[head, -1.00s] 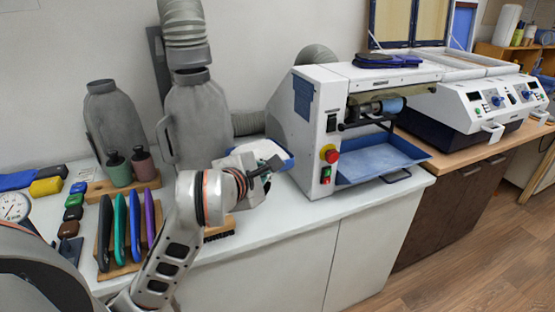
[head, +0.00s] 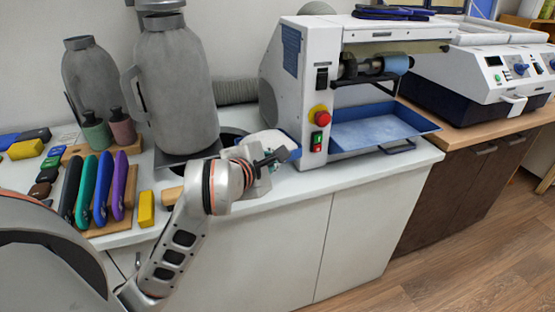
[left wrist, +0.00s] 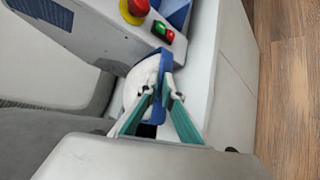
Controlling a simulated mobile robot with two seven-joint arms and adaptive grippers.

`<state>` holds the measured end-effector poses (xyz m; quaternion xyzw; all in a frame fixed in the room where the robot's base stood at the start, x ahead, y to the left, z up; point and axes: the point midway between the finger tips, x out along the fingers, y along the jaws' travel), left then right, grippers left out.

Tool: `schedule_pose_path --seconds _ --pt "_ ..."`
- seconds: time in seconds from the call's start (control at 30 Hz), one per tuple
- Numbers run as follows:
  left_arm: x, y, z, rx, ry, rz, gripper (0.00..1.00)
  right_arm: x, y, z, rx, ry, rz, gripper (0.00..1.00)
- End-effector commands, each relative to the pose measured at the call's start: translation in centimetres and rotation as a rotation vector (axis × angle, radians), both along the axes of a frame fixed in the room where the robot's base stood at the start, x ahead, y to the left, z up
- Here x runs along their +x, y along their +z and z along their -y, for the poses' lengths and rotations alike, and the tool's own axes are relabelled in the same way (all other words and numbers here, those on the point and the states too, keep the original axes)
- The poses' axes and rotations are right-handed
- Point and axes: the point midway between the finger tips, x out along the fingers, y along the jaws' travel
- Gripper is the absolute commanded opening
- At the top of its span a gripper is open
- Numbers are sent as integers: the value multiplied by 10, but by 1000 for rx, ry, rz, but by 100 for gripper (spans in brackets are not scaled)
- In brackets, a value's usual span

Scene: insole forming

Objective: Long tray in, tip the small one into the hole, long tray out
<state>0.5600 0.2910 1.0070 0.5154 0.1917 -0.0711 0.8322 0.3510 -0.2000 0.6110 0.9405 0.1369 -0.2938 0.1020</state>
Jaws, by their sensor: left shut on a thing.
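The long blue tray (head: 385,127) sits under the roller of the white grinding machine, its handle toward the front. My left gripper (head: 270,163) is shut on the rim of a small blue tray (left wrist: 165,75), at the machine's left front corner. White material (left wrist: 142,80) shows against this tray in the left wrist view; in the head view the white part (head: 262,141) shows behind the gripper. The tray looks tilted in the wrist view. A dark round opening (head: 231,131) in the counter shows partly, behind my wrist. My right gripper is not in view.
A large grey canister (head: 175,90) stands left of the machine. Coloured insoles (head: 103,185) stand in a rack at left, with a yellow block (head: 146,209) beside it. The white counter (head: 300,192) is bare in front of the machine.

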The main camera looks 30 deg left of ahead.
Motion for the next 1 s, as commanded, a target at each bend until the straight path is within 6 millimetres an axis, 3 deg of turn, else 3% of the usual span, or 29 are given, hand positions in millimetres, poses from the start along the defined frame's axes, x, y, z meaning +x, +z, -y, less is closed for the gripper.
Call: schedule_pose_path --seconds 0.2,0.4,1.0 --pt "7 12 -8 -35 0 -20 0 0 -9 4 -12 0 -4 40" --pt "12 28 -16 -69 1 -43 0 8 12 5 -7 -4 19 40" --pt "31 59 -39 -186 0 -126 0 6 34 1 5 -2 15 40"
